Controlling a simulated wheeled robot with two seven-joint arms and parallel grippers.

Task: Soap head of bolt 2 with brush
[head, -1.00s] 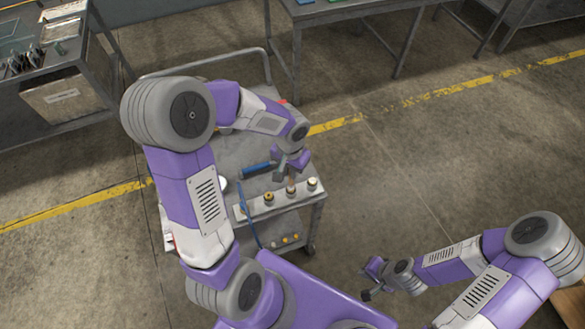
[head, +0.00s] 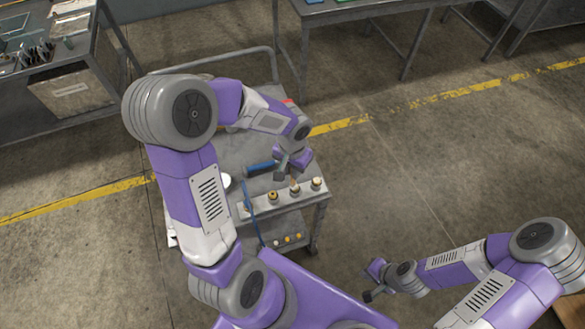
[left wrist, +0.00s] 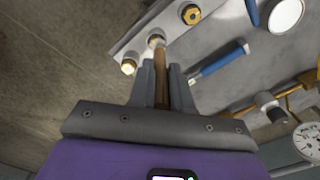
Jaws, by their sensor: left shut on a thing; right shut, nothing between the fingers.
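My left gripper (head: 293,168) points down over the cart, shut on the brown handle of a brush (left wrist: 161,77). The brush's pale head is at the middle bolt of a row on a light bar (head: 258,210), covering most of that bolt; I cannot tell whether they touch. My right gripper (head: 371,283) is shut and empty, off the cart's right side.
A blue-handled tool (left wrist: 222,58) lies on the cart top beside the bar. A white round dish (left wrist: 286,14) and a dial gauge (left wrist: 308,140) are nearby. Several small yellow and white pieces (head: 287,240) sit on the lower shelf.

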